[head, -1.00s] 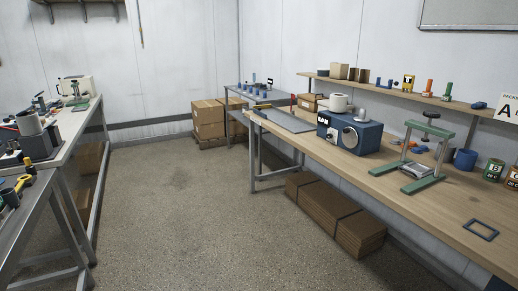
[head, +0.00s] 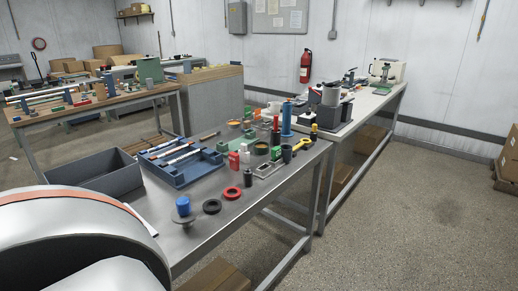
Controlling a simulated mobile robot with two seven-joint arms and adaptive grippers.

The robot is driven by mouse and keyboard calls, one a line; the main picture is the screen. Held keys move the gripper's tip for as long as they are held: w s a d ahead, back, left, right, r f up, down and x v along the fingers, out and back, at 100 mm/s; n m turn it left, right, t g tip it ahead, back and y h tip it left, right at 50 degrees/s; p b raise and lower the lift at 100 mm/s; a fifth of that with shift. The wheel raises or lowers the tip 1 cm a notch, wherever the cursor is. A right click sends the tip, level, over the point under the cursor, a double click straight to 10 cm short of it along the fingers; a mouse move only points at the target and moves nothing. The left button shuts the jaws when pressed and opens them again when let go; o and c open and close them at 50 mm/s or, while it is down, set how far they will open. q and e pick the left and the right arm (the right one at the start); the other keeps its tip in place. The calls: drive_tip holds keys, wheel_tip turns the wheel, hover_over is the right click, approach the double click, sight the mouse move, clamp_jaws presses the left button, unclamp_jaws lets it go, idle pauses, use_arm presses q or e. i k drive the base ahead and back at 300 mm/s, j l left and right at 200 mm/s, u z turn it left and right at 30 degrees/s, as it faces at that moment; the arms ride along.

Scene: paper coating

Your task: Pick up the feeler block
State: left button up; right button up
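I cannot tell for sure which item is the feeler block. Small items stand on the grey metal table, among them a red block (head: 234,161), a blue cylinder on a round metal base (head: 184,207), a small dark cylinder (head: 248,178), a black ring (head: 212,207), a red ring (head: 232,193) and a grey rectangular holder (head: 267,169). A blue rack (head: 182,166) with white rods lies behind them. Neither of my grippers is in view.
An open grey bin (head: 97,176) sits at the metal table's left end. A large rounded grey shape fills the lower left; I cannot tell what it is. A second bench (head: 385,100) stands behind. Open floor (head: 430,215) lies to the right.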

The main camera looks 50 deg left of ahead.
sight(276, 151)
drive_tip(key=i+u, duration=0.45)
drive_tip(key=i+l+u, duration=0.25)
drive_tip(key=i+u, duration=0.2)
drive_tip(key=i+l+u, duration=0.9)
drive_tip(key=k+j, duration=0.1)
